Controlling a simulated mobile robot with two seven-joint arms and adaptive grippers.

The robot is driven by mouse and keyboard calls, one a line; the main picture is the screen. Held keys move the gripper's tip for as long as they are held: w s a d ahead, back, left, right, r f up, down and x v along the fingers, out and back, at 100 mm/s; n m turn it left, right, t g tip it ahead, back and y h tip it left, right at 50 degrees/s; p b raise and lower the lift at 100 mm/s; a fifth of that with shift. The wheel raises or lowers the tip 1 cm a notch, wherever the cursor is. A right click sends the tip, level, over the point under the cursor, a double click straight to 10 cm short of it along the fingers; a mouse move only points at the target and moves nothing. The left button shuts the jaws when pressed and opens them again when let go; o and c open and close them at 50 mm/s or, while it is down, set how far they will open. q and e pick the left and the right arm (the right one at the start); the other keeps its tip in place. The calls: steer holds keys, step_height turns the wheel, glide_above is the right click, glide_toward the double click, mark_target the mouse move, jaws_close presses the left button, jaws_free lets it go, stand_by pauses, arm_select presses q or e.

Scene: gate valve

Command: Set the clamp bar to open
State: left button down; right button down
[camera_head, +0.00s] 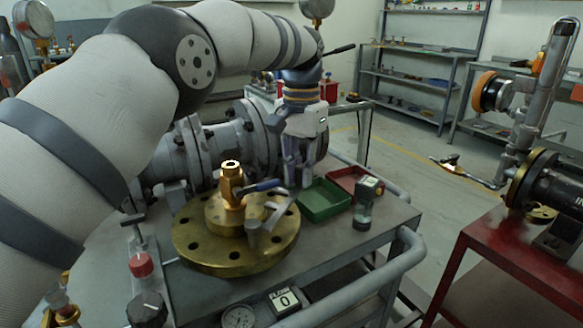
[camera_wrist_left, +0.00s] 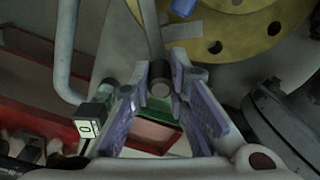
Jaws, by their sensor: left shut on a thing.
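The clamp bar appears to be the flat grey bar (camera_head: 276,216) above the brass flange (camera_head: 205,250); it slants from a short grey post up to the right. In the left wrist view the grey bar (camera_wrist_left: 151,35) runs down between the fingers to a round end. My left gripper (camera_head: 298,184) points down at the bar's far end, right of the brass fitting, and its fingers (camera_wrist_left: 162,85) are closed around that end. The fingers partly hide the end in the head view. My right gripper is not in view.
A blue-handled lever (camera_head: 262,187) on the brass fitting is close beside the bar. A green tray (camera_head: 325,207), a red tray (camera_head: 345,180) and a small dark jar (camera_head: 363,212) stand right of the gripper. Grey flanged pipework (camera_head: 215,145) lies behind. A grey rail (camera_head: 385,270) edges the cart.

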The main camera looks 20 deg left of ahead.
arm_select(q)
steer(key=shift+d, duration=0.25)
stand_by(0.3)
steer(key=c, duration=1.5)
jaws_free()
steer(key=shift+c, duration=0.2)
steer(key=shift+a, duration=0.1)
